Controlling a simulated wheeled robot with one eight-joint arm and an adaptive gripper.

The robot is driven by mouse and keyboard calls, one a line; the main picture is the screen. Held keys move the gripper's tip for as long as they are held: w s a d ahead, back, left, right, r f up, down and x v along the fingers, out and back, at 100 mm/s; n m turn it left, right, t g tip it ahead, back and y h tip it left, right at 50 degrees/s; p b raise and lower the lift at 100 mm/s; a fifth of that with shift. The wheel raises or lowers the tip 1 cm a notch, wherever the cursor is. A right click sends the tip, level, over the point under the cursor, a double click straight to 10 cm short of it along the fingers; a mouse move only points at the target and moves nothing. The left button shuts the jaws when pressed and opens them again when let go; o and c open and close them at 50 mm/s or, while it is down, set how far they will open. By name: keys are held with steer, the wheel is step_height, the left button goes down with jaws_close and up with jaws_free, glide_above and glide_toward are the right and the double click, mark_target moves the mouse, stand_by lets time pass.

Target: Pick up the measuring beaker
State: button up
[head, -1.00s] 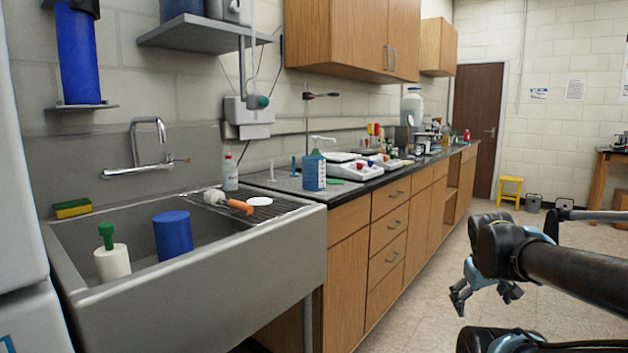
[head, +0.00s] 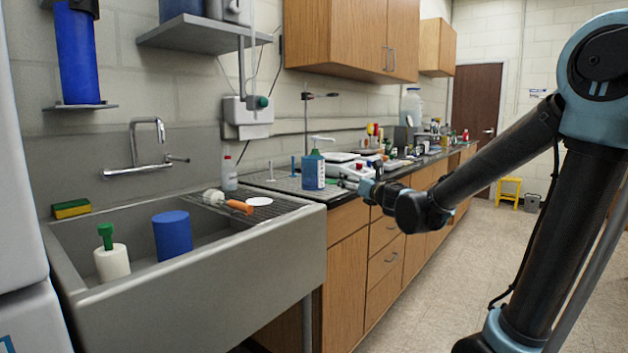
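I cannot make out a measuring beaker for certain in the head view; the small items on the counter are too small or partly covered by my arm. My gripper (head: 348,181) is over the front edge of the counter (head: 290,188), just right of a blue pump bottle (head: 313,170). It points left, toward the counter. Its fingers are small and dark against the clutter, so I cannot tell whether they are open or shut, or whether they hold anything.
A sink (head: 210,300) at the left holds a blue cylinder (head: 172,236) and a white container with a green top (head: 112,256). A white bottle (head: 229,173) stands behind the drainboard. White balances (head: 342,157) stand behind my gripper. Wooden cabinets hang above; the floor at right is open.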

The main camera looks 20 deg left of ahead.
mark_target(319, 177)
steer(key=s+a+n+g+y, duration=0.2)
steer(key=a+n, duration=0.3)
steer(key=a, duration=0.1)
steer(key=shift+y, duration=0.3)
steer(key=x, duration=1.2)
steer(key=shift+s+a+f, duration=0.1)
steer(key=shift+a+f, duration=0.05)
steer(key=shift+f, duration=0.2)
steer(key=shift+r+x, duration=0.15)
steer(key=shift+x, duration=1.25)
steer(key=shift+r+x, duration=0.15)
steer(key=shift+x, duration=1.2)
steer(key=c, duration=1.3)
